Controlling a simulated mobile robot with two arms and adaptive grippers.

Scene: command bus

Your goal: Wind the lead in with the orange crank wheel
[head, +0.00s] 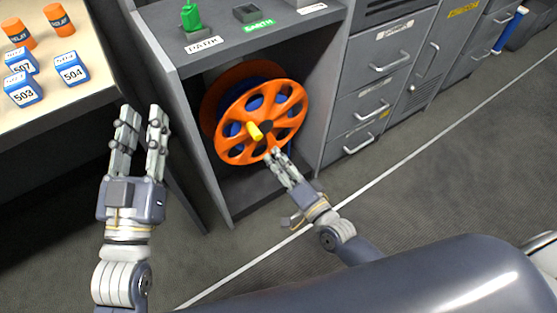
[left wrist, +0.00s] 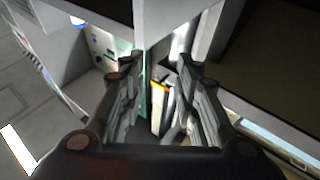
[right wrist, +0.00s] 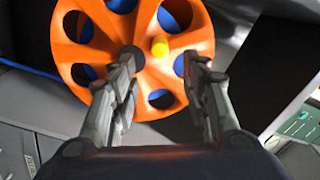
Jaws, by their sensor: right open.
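The orange crank wheel (head: 262,122) stands upright in the open bay of a grey cabinet, with blue lead showing through its holes. A yellow crank handle (head: 254,132) sticks out from its face. My right gripper (head: 276,154) is at the wheel's lower front edge. In the right wrist view its two fingers (right wrist: 160,62) are apart, and the yellow handle (right wrist: 160,47) shows between and beyond the fingertips, with the orange wheel (right wrist: 125,80) behind. I cannot tell whether a finger touches the wheel. My left gripper (head: 141,112) is open and empty, left of the cabinet, away from the wheel.
The cabinet top (head: 225,47) carries a green plug (head: 190,15) and PARK and EARTH labels. Grey drawers (head: 370,90) stand to the right. A table (head: 60,90) at the left holds blue numbered blocks (head: 22,90) and orange cylinders (head: 58,18). The floor in front is clear.

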